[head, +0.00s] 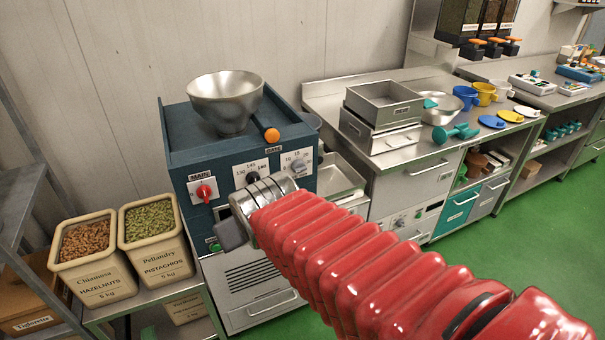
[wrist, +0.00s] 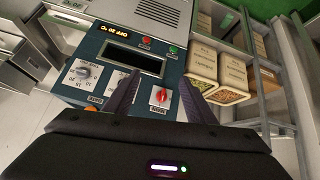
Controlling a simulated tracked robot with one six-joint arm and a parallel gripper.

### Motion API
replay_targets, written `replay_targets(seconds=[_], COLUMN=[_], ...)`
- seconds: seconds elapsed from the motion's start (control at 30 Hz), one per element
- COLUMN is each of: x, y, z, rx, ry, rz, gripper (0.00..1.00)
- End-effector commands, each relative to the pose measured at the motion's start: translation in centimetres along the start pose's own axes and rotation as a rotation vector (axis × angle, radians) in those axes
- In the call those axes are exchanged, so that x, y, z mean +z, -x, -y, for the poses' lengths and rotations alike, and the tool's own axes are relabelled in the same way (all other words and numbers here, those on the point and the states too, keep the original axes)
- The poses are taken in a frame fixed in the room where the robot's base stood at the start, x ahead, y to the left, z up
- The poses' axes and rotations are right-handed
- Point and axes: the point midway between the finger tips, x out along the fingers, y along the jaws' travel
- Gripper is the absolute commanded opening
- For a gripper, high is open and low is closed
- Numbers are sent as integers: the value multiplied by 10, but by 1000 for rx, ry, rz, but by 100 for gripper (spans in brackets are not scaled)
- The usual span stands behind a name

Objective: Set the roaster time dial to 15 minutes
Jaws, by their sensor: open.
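The roaster is a dark blue machine (head: 205,150) with a steel hopper on top. In the head view its front panel has a red main switch (head: 204,192) at left, a middle dial (head: 252,176) and a right-hand grey dial (head: 299,165). The dials' small labels are hard to read, so I cannot tell surely which is for time or its setting. In the wrist view, turned over, the grey dial (wrist: 83,73) is at left, and my left finger partly covers the middle dial (wrist: 121,78). My gripper (wrist: 161,76) is open and empty before the panel, its fingers either side of the red switch.
An orange-knobbed gate lever (head: 271,135) sticks out above the panel. Hazelnut (head: 95,277) and pistachio (head: 158,246) bins stand on a shelf at left. A steel counter (head: 407,160) with trays, bowl and cups is at right. Green floor (head: 480,260) is clear at lower right.

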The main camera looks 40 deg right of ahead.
Motion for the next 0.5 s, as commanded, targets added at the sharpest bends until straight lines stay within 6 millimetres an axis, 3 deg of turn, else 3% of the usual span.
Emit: replay_targets(seconds=[0.03,0.23,0.5], x=[-5,-28,-40], y=[-14,-56,-103], z=[-14,-64,-123], rx=[28,110,166], ry=[-8,-14,-9], rz=[-19,-135,-284], gripper=[50,50,50])
